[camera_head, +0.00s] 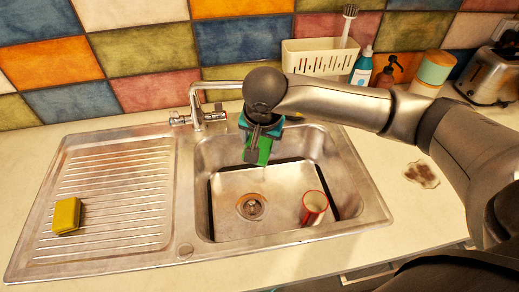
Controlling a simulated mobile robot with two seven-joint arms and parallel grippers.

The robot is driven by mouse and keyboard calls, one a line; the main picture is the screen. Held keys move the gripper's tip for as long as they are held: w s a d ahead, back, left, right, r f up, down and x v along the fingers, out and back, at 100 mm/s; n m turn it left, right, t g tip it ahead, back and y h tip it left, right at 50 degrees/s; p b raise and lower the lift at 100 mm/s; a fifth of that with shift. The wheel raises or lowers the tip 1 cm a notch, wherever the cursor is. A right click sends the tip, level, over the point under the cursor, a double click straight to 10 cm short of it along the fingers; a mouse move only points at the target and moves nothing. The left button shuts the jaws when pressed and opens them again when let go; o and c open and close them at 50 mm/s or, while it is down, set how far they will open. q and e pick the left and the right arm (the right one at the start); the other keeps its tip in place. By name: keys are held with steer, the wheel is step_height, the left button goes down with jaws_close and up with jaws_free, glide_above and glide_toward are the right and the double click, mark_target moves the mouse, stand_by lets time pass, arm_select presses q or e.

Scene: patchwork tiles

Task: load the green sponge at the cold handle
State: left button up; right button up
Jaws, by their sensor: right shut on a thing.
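My right gripper (252,156) reaches in from the right and points down over the back left part of the sink basin. It is shut on the green sponge (264,151), whose lower part shows bright green below and between the fingers. The tap (197,104) stands behind the sink, left of the gripper. A tap handle (179,119) sticks out on its left side. The handle on the tap's right side (216,116) is close to the gripper. I cannot tell from markings which handle is cold. My left gripper is not in view.
A yellow sponge (66,216) lies on the ribbed drainboard (118,190). A white rack (320,57), bottles and a toaster (491,77) line the back. A brown stain (422,174) marks the right counter.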

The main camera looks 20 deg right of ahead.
steer(key=w, duration=0.1)
steer(key=w+d+b, duration=0.1)
steer(key=w, duration=0.1)
steer(key=w+d+f+b, duration=0.1)
steer(key=shift+w+d+f, duration=0.1)
steer(key=shift+w, duration=0.25)
steer(key=shift+w+d+f+b, duration=0.1)
steer(key=shift+w+d+b, duration=0.2)
steer(key=shift+w+b, duration=0.25)
steer(key=shift+w+d+f+b, duration=0.1)
steer(key=shift+w+d+b, duration=0.15)
steer(key=shift+w+b, duration=0.25)
steer(key=shift+w, duration=0.1)
steer(key=shift+s+a+r+p, duration=0.1)
steer(key=shift+s+a+p, duration=0.15)
steer(key=shift+s, duration=0.35)
steer(key=shift+s+a+p, duration=0.25)
steer(key=shift+s, duration=0.3)
steer(key=shift+s+a+p, duration=0.1)
steer(key=shift+s+a, duration=0.3)
steer(key=shift+s, duration=0.4)
steer(key=shift+s+a+p, duration=0.15)
steer(key=shift+s+a, duration=0.25)
steer(key=shift+s, duration=0.45)
steer(key=shift+s+a+p, duration=0.1)
steer(key=shift+s+a, duration=0.3)
steer(key=shift+s, duration=0.4)
